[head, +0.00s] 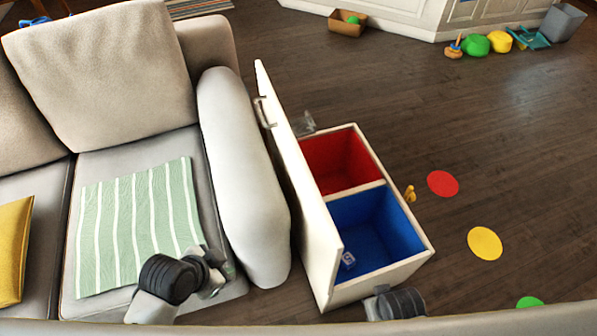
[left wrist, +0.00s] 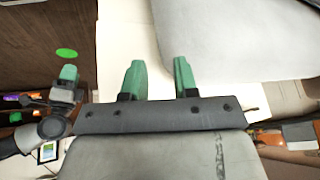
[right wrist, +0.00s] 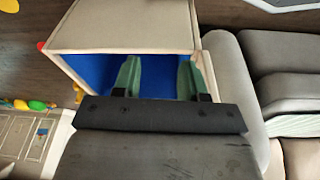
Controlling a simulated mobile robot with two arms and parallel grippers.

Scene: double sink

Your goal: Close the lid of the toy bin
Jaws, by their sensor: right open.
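The toy bin (head: 410,246) stands right of the sofa, with a red compartment (head: 340,160) and a blue compartment (head: 375,225). Its cream lid (head: 300,190) stands up, open, on the sofa side, with a metal handle (head: 263,112) on its outer face. My left gripper (head: 216,268) is over the sofa seat, left of the lid and apart from it; its green fingers are spread and empty in the left wrist view (left wrist: 159,78). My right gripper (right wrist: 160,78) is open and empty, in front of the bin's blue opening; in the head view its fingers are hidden.
The sofa armrest (head: 240,170) stands close beside the lid. Red (head: 443,183), yellow (head: 485,243) and green (head: 530,302) discs lie on the floor to the right. Toys and a grey bin (head: 562,22) are far back.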

